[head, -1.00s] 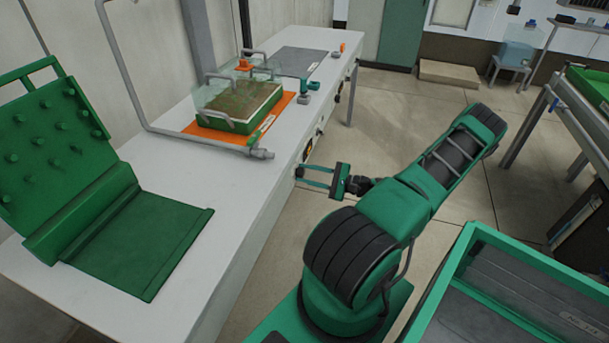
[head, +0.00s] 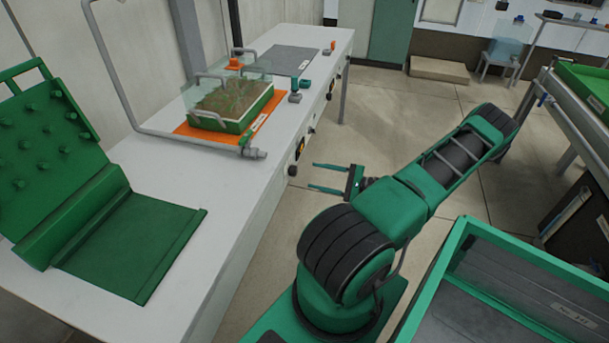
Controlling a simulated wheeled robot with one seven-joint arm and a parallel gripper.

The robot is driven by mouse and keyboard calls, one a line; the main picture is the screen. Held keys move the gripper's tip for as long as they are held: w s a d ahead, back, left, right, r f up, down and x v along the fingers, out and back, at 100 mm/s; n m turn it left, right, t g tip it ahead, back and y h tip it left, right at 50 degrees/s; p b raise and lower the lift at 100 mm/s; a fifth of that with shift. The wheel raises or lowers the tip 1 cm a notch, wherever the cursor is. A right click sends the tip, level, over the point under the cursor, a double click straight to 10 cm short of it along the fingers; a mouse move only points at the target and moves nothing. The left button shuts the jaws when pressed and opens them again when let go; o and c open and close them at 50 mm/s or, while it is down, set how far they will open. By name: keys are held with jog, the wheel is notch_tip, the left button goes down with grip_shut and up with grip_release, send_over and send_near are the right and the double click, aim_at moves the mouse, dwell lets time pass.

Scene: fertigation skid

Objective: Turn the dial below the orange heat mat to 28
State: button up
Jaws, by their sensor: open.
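The orange heat mat (head: 180,130) lies on the white bench under a green planted tray (head: 232,107) with a clear cover. On the bench's front face below it is a dark dial knob (head: 293,170), small in view. A dark and orange round marking (head: 299,148) shows just above it. The dial's numbers and pointer are too small to read. My gripper (head: 313,176) is open and empty, its two green fingers pointing left toward the bench face. The fingertips are just right of the knob in the picture, apart from it.
Another dark knob (head: 329,96) is farther along the bench face. A bent grey pipe frame (head: 170,133) ends at the bench edge near the mat. A green pegged stand (head: 130,240) fills the near bench. A green-rimmed bin (head: 450,245) stands at right.

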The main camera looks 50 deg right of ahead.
jog(key=shift+v, duration=1.75)
